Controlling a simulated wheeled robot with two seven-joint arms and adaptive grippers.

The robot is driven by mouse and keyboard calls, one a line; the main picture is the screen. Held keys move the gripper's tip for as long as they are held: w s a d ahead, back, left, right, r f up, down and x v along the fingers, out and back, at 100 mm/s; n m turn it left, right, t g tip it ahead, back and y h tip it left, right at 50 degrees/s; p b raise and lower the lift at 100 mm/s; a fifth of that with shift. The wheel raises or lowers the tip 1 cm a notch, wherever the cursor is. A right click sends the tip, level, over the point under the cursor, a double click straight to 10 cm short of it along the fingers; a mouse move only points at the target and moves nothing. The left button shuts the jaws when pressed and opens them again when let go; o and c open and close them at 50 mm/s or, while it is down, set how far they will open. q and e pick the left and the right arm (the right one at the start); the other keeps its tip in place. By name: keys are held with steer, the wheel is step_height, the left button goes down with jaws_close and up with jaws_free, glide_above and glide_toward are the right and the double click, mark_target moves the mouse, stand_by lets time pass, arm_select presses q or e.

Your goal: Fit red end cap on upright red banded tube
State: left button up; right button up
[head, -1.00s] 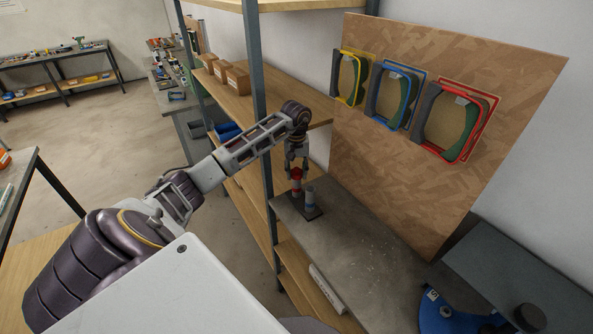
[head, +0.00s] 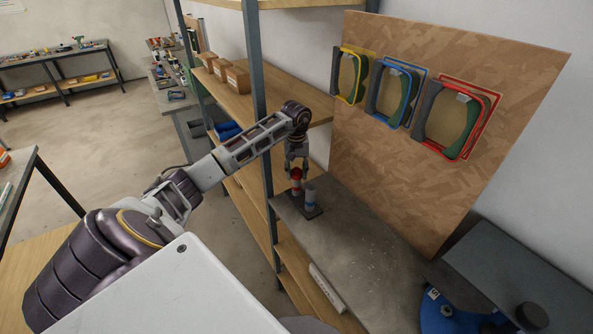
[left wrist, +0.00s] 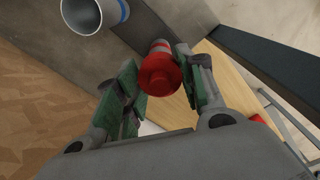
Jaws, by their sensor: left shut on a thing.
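My left gripper (head: 297,163) is shut on the red end cap (head: 296,173), which also shows between the green-padded fingers in the left wrist view (left wrist: 159,74). The red banded tube (head: 296,189) stands upright directly below the cap. In the left wrist view, part of its red and white side (left wrist: 160,46) shows just past the cap. The cap hides the tube's top, so I cannot tell whether it is seated. My right gripper is not in view.
A blue-banded tube (head: 310,195) stands close beside the red one, its open top showing in the left wrist view (left wrist: 82,14). Both stand on a dark base (head: 313,213) on the grey bench (head: 365,245). A shelf post (head: 262,120) stands close to my left arm.

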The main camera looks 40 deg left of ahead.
arm_select(q)
steer(key=o, duration=0.8)
steer(key=shift+c, duration=0.2)
step_height(320, 180, up, 12)
stand_by(0.6)
stand_by(1.0)
